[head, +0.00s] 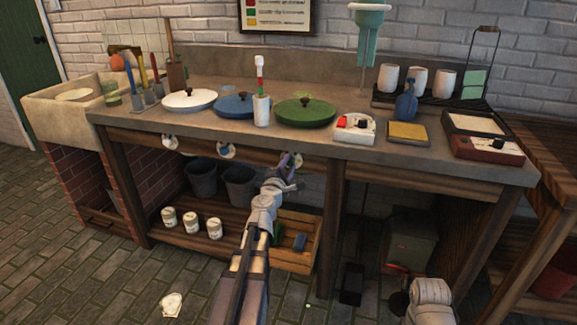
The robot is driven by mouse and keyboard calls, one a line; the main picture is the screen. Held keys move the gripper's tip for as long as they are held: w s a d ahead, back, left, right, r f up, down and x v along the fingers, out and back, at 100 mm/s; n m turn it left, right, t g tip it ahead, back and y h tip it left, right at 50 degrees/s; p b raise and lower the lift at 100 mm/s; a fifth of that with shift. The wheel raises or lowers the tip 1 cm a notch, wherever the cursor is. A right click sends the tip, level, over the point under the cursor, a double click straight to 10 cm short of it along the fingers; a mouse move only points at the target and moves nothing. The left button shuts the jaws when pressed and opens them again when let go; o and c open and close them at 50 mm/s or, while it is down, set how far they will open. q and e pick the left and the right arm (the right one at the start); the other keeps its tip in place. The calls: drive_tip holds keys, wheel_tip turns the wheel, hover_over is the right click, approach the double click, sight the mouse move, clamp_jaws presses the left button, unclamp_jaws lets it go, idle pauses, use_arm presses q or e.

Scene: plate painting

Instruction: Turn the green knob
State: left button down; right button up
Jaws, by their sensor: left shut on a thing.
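The bench front has a row of three dials on pale round plates. The green knob (291,158) is the rightmost, below the green lidded disc (305,112), and is mostly hidden by my left gripper. My left gripper (288,172) reaches up from below and is shut on the green knob. How far the knob is turned cannot be made out. The blue knob (225,151) and the white knob (170,142) are to its left, apart from the gripper. Part of my right arm shows at the bottom right; its gripper is not in view.
On the bench stand a white disc (189,100), a blue disc (236,106), a white holder (262,110), a red-and-white box (354,128) and a yellow sponge (407,133). Under it are dark buckets (239,186), small tins (191,220) and a wooden crate (300,262).

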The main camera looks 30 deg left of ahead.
idle(0.4)
use_arm(q)
drive_tip(key=c, duration=0.5)
unclamp_jaws()
drive_tip(key=shift+s, duration=0.1)
drive_tip(key=v, duration=0.7)
drive_tip(key=shift+s+d, duration=0.1)
drive_tip(key=shift+s, duration=0.25)
